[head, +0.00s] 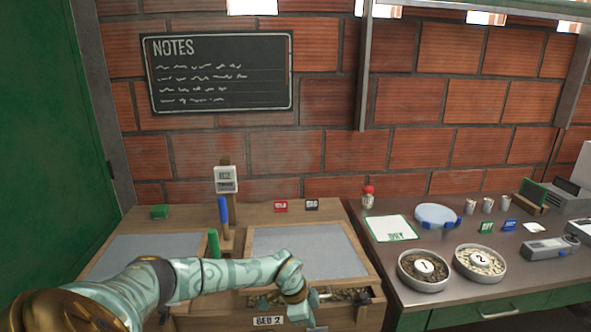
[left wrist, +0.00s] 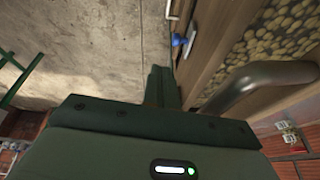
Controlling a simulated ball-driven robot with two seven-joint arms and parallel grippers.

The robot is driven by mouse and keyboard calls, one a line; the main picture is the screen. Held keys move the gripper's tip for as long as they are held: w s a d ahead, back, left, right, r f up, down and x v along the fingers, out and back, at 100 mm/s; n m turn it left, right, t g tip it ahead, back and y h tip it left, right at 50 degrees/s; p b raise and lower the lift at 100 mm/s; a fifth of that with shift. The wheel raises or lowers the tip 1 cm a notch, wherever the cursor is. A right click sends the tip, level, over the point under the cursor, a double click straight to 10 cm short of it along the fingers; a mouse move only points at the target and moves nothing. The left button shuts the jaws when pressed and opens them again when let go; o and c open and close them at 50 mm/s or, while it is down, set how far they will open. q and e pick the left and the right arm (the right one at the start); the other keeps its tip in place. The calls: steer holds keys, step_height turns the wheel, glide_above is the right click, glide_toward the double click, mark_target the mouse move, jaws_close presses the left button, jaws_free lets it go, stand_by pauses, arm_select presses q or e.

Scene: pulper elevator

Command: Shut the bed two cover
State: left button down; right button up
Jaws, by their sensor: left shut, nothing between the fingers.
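The bed two cover (head: 300,248) is a grey panel in a wooden frame, on the right half of the wooden bed unit. A strip of pale beans (head: 345,296) shows in front of it, above the "BED 2" label (head: 268,321). My left gripper (head: 311,304) is at the front edge of bed two, with its arm crossing in front of the unit. In the left wrist view its dark green fingers (left wrist: 160,88) are shut and empty. A grey metal handle (left wrist: 265,78) curves beside them, with beans (left wrist: 270,35) behind it. My right gripper is not in view.
A second grey cover (head: 145,255) lies to the left. A post with blue and green handles (head: 213,243) stands between the covers. The right counter holds two bowls of beans (head: 424,268) (head: 481,262), a scale and cups. A green panel (head: 50,130) stands at left.

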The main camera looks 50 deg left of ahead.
arm_select(q)
steer(key=shift+f, duration=0.7)
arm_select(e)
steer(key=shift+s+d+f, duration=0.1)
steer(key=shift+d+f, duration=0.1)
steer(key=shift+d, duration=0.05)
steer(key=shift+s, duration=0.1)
